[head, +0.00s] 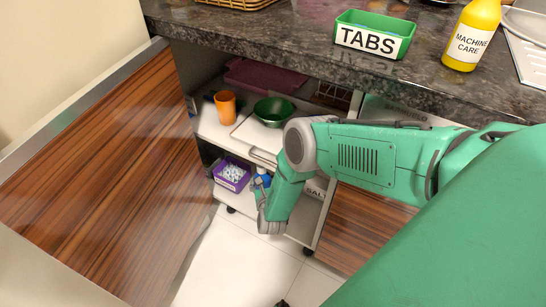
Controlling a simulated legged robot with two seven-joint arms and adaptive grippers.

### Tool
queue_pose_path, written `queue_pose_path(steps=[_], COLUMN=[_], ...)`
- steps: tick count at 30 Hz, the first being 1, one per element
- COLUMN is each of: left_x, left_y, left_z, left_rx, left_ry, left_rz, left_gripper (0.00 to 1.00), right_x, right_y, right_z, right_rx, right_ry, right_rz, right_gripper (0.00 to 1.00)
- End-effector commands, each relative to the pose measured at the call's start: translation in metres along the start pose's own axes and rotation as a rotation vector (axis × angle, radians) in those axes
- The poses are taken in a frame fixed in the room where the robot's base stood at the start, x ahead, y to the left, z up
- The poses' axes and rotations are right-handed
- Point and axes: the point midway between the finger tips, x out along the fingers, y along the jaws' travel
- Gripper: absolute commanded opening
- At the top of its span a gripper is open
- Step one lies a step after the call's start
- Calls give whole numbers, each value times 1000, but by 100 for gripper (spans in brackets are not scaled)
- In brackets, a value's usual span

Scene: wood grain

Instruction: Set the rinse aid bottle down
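A blue bottle (262,178) with a light-coloured part shows at the lower shelf of the trolley, partly hidden behind my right arm; its label cannot be read, so I cannot confirm that it is the rinse aid. My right gripper (266,222) points down at the front of the lower shelf, just below and in front of the bottle. Its fingers are small and turned away, so I cannot tell whether they are open or hold anything. My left gripper is not in view.
The lower shelf (305,228) also holds a purple box (232,174) and a container marked SALT (316,188). The upper level holds an orange cup (226,107) and a green bowl (279,111). A green TABS box (374,34) and yellow MACHINE CARE bottle (472,35) stand on the counter (270,35).

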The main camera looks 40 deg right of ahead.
Motion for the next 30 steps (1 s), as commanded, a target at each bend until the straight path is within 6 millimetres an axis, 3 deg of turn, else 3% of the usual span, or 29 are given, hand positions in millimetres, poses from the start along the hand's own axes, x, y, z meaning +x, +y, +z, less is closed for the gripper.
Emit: queue_pose_path(steps=[1,8,14,21,30], left_x=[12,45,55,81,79], left_y=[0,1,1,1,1], left_z=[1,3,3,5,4], left_rx=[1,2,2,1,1], left_ry=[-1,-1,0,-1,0], left_rz=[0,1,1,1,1], left_gripper=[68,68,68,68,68], right_x=[5,18,21,30,31], right_y=[-1,0,1,2,1], right_z=[-12,-50,-59,-87,-86], right_rx=[0,1,1,0,2], right_ry=[0,2,-1,0,1], right_rz=[0,2,0,1,1], right_gripper=[10,10,10,10,10])
